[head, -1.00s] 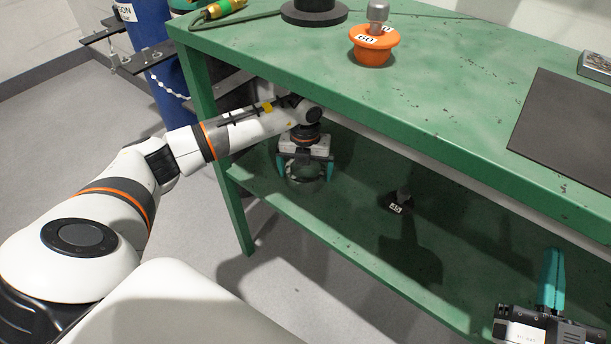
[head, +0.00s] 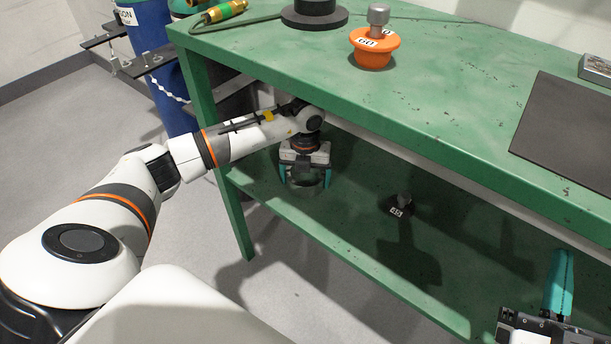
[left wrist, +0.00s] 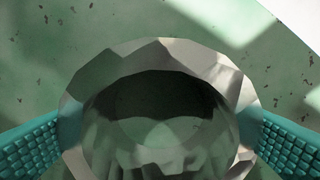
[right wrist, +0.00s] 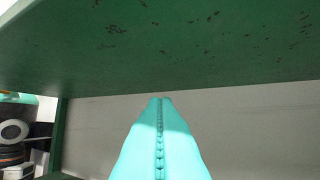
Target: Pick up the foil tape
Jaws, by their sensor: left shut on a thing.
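The foil tape is a shiny silver roll (head: 305,177) at the left end of the green table's lower shelf. My left gripper (head: 305,181) reaches in under the tabletop from above, its teal fingers shut on the roll's opposite sides. The left wrist view shows the faceted silver ring (left wrist: 150,60) with its dark hollow, between the two finger pads. I cannot tell whether the roll touches the shelf. My right gripper (head: 560,285) is at the lower right, by the shelf's front. Its teal fingers lie together, empty, in the right wrist view (right wrist: 160,105).
The green tabletop (head: 450,110) hangs low over my left arm. An orange piece labelled 60 (head: 374,52) and a dark mat (head: 570,130) are on top. A blue cylinder (head: 165,90) stands behind the left table leg.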

